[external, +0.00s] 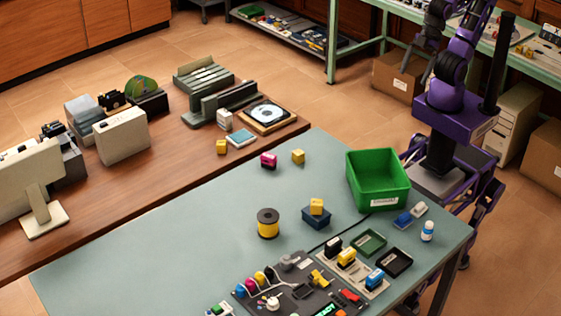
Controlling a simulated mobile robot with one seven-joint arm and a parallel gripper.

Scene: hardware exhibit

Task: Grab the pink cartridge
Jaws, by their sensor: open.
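The pink cartridge (268,160) is a small magenta block with a dark part. It lies on the grey-green tabletop (205,210), near the edge beside the brown wooden counter. A yellow block (298,156) lies to its right, apart from it. My purple arm stands at the right, beyond the green bin, and runs up to the top edge of the picture. I cannot make out my gripper there. Nothing touches the cartridge from above.
A tall green bin (378,180) stands between the cartridge and my base. A blue box (316,218) with a yellow block on top and a yellow spool (268,224) stand nearer the front. A disc drive (265,116) lies on the counter. The left tabletop is clear.

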